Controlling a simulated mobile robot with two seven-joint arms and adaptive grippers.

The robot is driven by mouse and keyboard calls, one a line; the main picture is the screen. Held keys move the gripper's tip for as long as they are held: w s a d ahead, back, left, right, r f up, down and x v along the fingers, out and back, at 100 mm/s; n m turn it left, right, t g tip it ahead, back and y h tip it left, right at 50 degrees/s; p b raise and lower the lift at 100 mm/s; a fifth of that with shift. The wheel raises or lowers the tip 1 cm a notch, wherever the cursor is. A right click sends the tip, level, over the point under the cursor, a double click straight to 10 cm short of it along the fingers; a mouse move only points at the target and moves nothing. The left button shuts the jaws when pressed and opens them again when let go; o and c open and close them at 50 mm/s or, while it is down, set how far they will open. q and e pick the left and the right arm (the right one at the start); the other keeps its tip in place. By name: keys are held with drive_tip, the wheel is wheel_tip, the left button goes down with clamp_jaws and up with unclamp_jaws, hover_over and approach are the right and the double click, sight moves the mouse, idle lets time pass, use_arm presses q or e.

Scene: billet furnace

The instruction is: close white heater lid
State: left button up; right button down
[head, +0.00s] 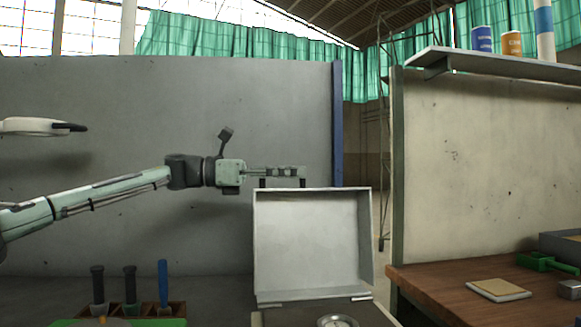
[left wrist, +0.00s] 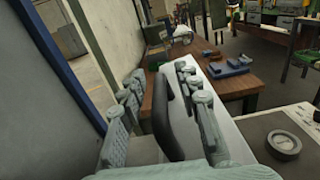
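The white heater lid (head: 312,240) stands open, upright, at the back of the heater body (head: 375,314) in the head view. A dark handle shows at its top edge, and in the left wrist view this dark handle (left wrist: 166,118) stands out from the pale lid. My left gripper (head: 285,171) is level, just above the lid's top edge. In the left wrist view its fingers are spread, with the handle and part of the lid between them; I cannot tell whether they touch. My right gripper is in neither view.
A round metal piece (head: 337,321) sits on the heater top. A tool rack (head: 178,309) with upright handles stands to the left. A wooden bench (head: 440,284) with a pale pad (head: 498,290) is at right. A grey wall panel (head: 130,130) stands behind my left arm.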

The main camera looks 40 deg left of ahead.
use_arm(q)
clamp_jaws()
idle(0.4)
